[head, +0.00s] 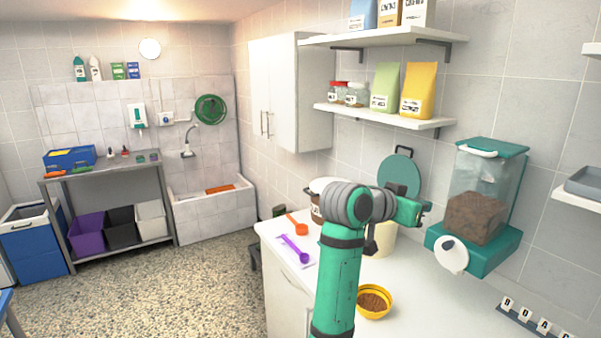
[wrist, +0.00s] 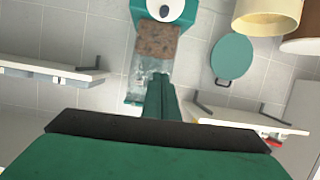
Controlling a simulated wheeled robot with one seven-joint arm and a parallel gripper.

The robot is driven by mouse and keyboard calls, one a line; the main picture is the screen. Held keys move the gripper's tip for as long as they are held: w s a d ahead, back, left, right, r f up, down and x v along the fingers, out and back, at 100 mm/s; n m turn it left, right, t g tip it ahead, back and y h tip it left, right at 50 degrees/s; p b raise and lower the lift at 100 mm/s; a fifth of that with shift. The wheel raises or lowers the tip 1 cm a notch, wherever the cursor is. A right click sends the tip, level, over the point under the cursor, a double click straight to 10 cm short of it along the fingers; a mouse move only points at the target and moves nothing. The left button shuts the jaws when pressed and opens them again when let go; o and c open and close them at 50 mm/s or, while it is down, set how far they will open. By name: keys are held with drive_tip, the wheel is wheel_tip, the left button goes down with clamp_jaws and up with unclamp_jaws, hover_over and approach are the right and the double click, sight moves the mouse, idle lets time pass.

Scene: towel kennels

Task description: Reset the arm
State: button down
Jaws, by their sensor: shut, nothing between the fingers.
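My arm rises in front of the counter in the head view and bends right at its grey joint. My gripper (head: 425,207) is shut and empty, held in the air above the counter and left of the kibble dispenser (head: 476,195). It touches nothing that I can see. In the wrist view my gripper (wrist: 160,80) shows as closed green fingers, with the dispenser (wrist: 158,42) upside down beyond them.
Shelves (head: 385,117) hang above. Floor (head: 190,290) at left is clear.

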drive_tip(key=a+f+n+t+y, duration=0.1)
drive_tip(key=a+f+n+t, duration=0.15)
drive_tip(key=f, duration=1.05)
drive_tip(key=a+f+n+t+y, duration=0.1)
drive_tip(key=a+f+n, duration=0.25)
drive_tip(key=f, duration=1.05)
drive_tip(key=s+a+f+n+t+y, duration=0.1)
drive_tip(key=s+a+f+n+y, duration=0.1)
drive_tip(key=s+a+f, duration=0.55)
drive_tip(key=s+a+f+n+t+y, duration=0.2)
drive_tip(key=s+f, duration=0.3)
drive_tip(key=f, duration=0.5)
drive_tip(key=s+a+f+n+y, duration=0.1)
drive_tip(key=s+a+f+y, duration=0.2)
drive_tip(key=s, duration=0.6)
drive_tip(key=s+a+f+y, duration=0.1)
drive_tip(key=s+a+f, duration=0.3)
drive_tip(key=s, duration=0.6)
drive_tip(key=s+a+r+y, duration=0.1)
drive_tip(key=s+r, duration=0.3)
drive_tip(key=s, duration=0.6)
drive_tip(key=s+a+r+y, duration=0.1)
drive_tip(key=s+a+r, duration=0.2)
drive_tip(key=s, duration=0.7)
drive_tip(key=shift+s+a+r+m+t, duration=0.2)
drive_tip(key=shift+a+r+m+t, duration=0.1)
drive_tip(key=shift+a+r+t, duration=0.2)
